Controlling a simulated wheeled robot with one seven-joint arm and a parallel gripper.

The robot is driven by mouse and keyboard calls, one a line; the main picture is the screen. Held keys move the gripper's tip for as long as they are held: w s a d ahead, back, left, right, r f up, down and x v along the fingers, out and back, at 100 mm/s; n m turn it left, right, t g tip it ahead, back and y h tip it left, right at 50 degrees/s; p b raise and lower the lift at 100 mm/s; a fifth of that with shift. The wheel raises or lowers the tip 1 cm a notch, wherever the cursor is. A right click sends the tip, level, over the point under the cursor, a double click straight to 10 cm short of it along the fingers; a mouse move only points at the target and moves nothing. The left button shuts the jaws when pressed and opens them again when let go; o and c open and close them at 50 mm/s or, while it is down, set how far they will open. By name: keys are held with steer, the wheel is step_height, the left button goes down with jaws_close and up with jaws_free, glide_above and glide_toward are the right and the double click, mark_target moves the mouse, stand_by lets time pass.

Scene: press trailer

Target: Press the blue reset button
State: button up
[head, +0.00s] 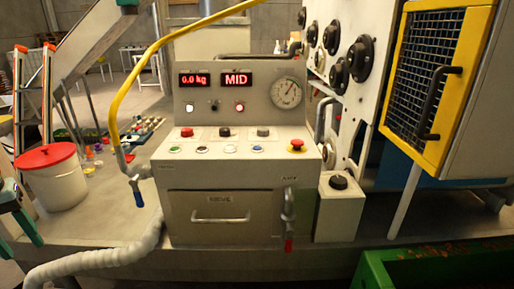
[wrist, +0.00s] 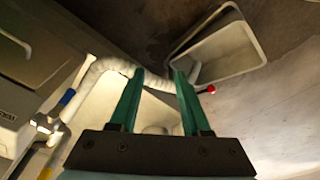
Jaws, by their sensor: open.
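The blue button (head: 257,148) is a small round cap on the sloped top of the grey control console (head: 240,170). It is in a row with green, dark and white buttons to its left, and nothing covers it in the head view. My gripper (wrist: 159,72) is open and empty, with two green fingers apart in the wrist view. In the head view, green parts of it show at the far left edge, well left of the console and away from the button. The blue button is not visible in the wrist view.
A red mushroom button (head: 297,145) is right of the blue one. Larger knobs stand behind the row. A yellow hose with a blue-handled valve (head: 138,195) rises at the console's left. A white bucket with a red lid (head: 48,157) stands farther left.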

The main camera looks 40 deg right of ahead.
jaws_close()
stand_by(1.2)
